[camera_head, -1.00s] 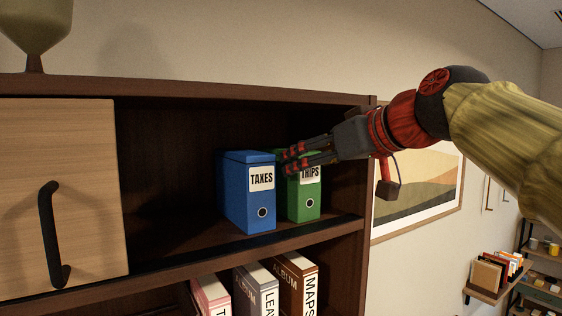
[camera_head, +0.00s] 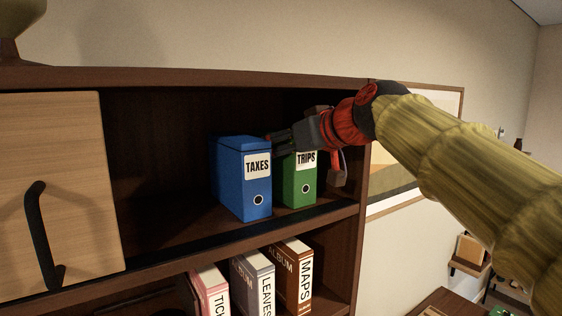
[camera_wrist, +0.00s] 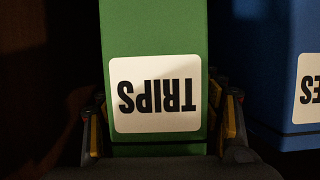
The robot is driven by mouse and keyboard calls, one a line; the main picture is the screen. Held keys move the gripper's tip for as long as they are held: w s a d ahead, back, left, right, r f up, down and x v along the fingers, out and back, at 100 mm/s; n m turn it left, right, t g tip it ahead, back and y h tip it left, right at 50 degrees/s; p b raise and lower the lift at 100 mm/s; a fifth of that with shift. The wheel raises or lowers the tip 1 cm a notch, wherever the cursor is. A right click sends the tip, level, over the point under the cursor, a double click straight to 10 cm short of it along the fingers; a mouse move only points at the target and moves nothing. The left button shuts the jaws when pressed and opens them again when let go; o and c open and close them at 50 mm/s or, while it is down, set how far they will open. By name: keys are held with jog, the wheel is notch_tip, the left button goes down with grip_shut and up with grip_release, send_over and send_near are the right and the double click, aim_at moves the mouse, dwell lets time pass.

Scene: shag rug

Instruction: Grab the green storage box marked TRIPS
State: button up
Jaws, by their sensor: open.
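The green storage box marked TRIPS (camera_head: 299,184) stands upright on the upper shelf, to the right of a blue box marked TAXES (camera_head: 240,178). My gripper (camera_head: 283,141) is at the upper front of the green box and hides its top. In the wrist view the green box (camera_wrist: 153,30) fills the middle, its label upside down. My open gripper (camera_wrist: 163,122) has a finger on each side of the box near the label. I cannot tell whether either finger touches it. The blue box (camera_wrist: 290,70) is close by on the right in the wrist view.
The shelf's right side panel (camera_head: 366,160) is close to my gripper and the green box. A wooden door with a black handle (camera_head: 37,235) covers the left. Several albums (camera_head: 252,281) stand on the shelf below. The upper shelf is free left of the blue box.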

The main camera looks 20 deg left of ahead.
jog(key=shift+s+d, duration=0.1)
jog(key=shift+d, duration=0.05)
jog(key=shift+c, duration=0.5)
jog(key=c, duration=1.5)
jog(key=shift+r, duration=0.15)
jog(key=shift+c, duration=0.2)
